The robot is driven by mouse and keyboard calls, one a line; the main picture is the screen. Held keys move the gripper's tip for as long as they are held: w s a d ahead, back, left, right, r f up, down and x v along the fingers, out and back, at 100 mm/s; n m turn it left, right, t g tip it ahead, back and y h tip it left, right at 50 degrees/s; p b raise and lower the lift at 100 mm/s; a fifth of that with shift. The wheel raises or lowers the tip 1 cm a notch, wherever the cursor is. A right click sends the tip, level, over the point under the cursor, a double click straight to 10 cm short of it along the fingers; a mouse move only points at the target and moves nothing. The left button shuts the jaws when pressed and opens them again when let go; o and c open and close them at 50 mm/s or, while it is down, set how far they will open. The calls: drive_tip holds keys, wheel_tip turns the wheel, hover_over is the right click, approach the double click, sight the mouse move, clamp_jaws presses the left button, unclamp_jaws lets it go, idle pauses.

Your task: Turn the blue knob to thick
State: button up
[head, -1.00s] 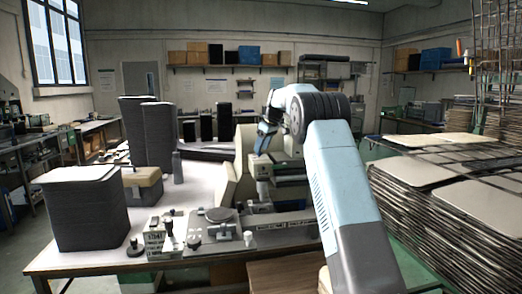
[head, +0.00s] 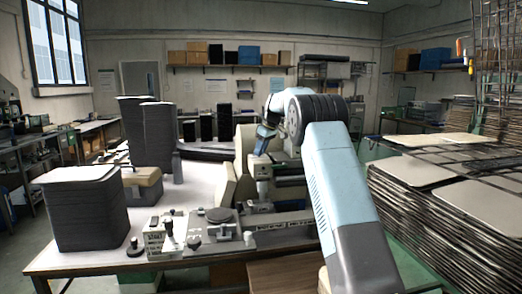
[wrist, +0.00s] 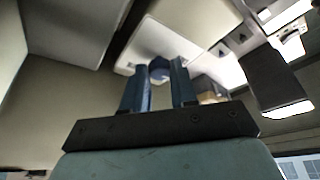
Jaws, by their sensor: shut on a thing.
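The blue knob (wrist: 159,68) shows in the wrist view between and just beyond the two blue fingers of my gripper (wrist: 160,75). It sits on a pale plate (wrist: 138,58) of the machine. The fingers stand a little apart with the knob between them, and my gripper is shut on it. In the head view my gripper (head: 263,142) is at the upper part of the beige machine (head: 243,150); the knob is hidden there. No thick marking can be read in either view.
The machine stands on a white workbench (head: 200,187). A stack of dark trays (head: 85,210) stands at its front left, with taller dark stacks (head: 158,135) behind. Piles of flat panels (head: 440,195) fill the right side beyond my arm.

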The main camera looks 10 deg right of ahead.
clamp_jaws()
drive_tip(key=m, duration=0.1)
drive_tip(key=m+h, duration=0.1)
drive_tip(key=m, duration=0.1)
drive_tip(key=m+t, duration=0.1)
drive_tip(key=m, duration=0.1)
drive_tip(key=shift+s+a+h, duration=0.1)
drive_tip(key=shift+a+h, duration=0.15)
drive_tip(key=shift+h, duration=0.15)
drive_tip(key=m, duration=0.2)
drive_tip(key=m+h, duration=0.1)
drive_tip(key=m, duration=0.1)
drive_tip(key=m+h, duration=0.1)
drive_tip(key=m, duration=0.1)
drive_tip(key=shift+a+m, duration=0.25)
drive_tip(key=shift+m, duration=0.15)
drive_tip(key=m+h, duration=0.1)
drive_tip(key=m, duration=0.1)
drive_tip(key=m+h, duration=0.1)
drive_tip(key=m, duration=0.2)
drive_tip(key=shift+a+g, duration=0.2)
drive_tip(key=shift+g, duration=0.2)
drive_tip(key=m, duration=0.2)
drive_tip(key=m+g+h, duration=0.1)
drive_tip(key=m, duration=0.1)
drive_tip(key=m+g, duration=0.1)
drive_tip(key=m, duration=0.2)
drive_tip(key=shift+w+a, duration=0.15)
drive_tip(key=shift+w, duration=0.25)
